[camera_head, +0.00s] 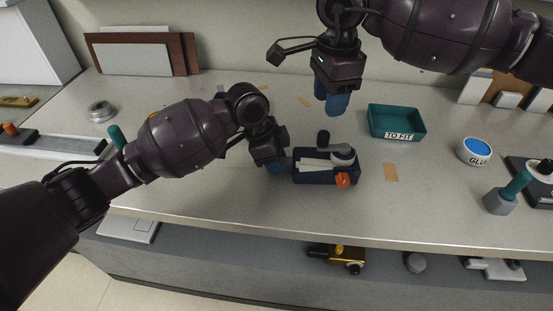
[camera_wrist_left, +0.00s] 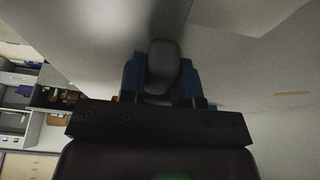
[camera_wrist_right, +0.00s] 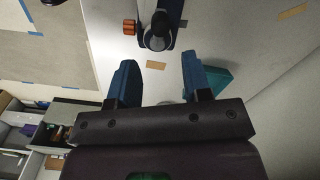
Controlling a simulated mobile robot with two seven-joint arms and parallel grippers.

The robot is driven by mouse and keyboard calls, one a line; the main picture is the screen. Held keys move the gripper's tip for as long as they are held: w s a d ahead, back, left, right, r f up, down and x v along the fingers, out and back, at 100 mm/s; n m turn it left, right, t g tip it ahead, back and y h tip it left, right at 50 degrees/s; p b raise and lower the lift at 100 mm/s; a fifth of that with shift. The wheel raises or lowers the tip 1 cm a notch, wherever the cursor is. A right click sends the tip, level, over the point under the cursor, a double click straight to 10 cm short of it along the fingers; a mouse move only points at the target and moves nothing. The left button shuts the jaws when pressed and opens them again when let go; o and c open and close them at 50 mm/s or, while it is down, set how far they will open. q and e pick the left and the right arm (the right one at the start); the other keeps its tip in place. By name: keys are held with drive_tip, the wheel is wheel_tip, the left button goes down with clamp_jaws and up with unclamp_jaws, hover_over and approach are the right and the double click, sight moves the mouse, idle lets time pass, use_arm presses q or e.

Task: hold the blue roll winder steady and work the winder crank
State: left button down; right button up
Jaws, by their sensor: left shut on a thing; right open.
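The dark blue roll winder (camera_head: 316,179) stands on the bench in the head view, with a pale roll and an orange knob (camera_head: 343,180) at its front right corner. Its crank has a grey arm and an upright dark knob (camera_head: 323,137) on the far side. My left gripper (camera_head: 277,166) is shut at the winder's left end. In the left wrist view its blue fingers close around a rounded grey piece (camera_wrist_left: 164,66). My right gripper (camera_head: 332,104) is open and empty above the bench, behind the winder. In the right wrist view the crank knob (camera_wrist_right: 157,40) lies beyond the fingers.
A teal tray marked "TO FIT" (camera_head: 397,134) stands right of the right gripper. Further right are a glue pot (camera_head: 474,152) and a teal-handled tool (camera_head: 509,193). The bench front edge runs close before the winder. A tan patch (camera_head: 390,172) lies on bare bench.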

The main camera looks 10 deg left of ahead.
sight(324, 132)
drive_tip(key=shift+f, duration=4.45)
